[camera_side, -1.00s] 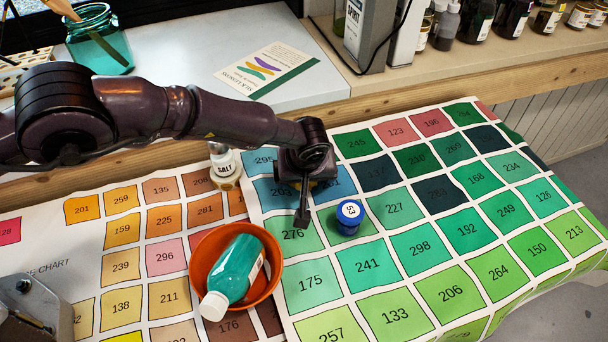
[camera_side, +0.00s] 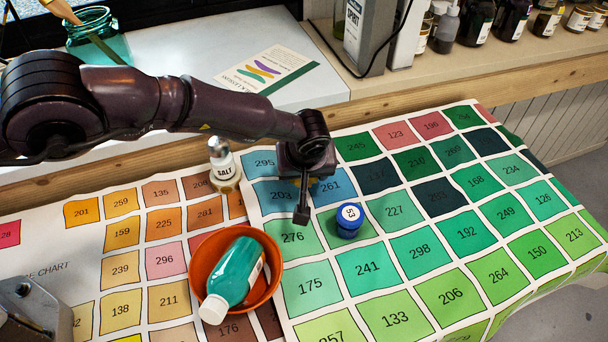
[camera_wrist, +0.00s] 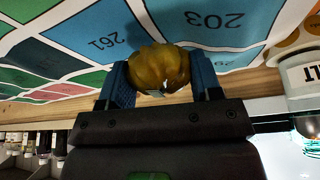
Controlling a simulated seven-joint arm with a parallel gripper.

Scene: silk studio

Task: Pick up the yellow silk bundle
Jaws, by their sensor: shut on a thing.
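The yellow silk bundle (camera_wrist: 158,70) is a rounded, glossy yellow lump between the two blue fingers of my gripper (camera_wrist: 160,84) in the wrist view. The fingers press on it from both sides, so my gripper is shut on it. Behind it in that view lie the chart's blue squares 261 and 203. In the side view my gripper (camera_side: 303,180) is over the blue squares near 203 and 261, and its body hides nearly all of the bundle. I cannot tell whether the bundle touches the chart.
An orange bowl (camera_side: 272,283) holding a teal bottle (camera_side: 236,272) is in front. The numbered chart (camera_side: 405,215) is mostly clear to the right.

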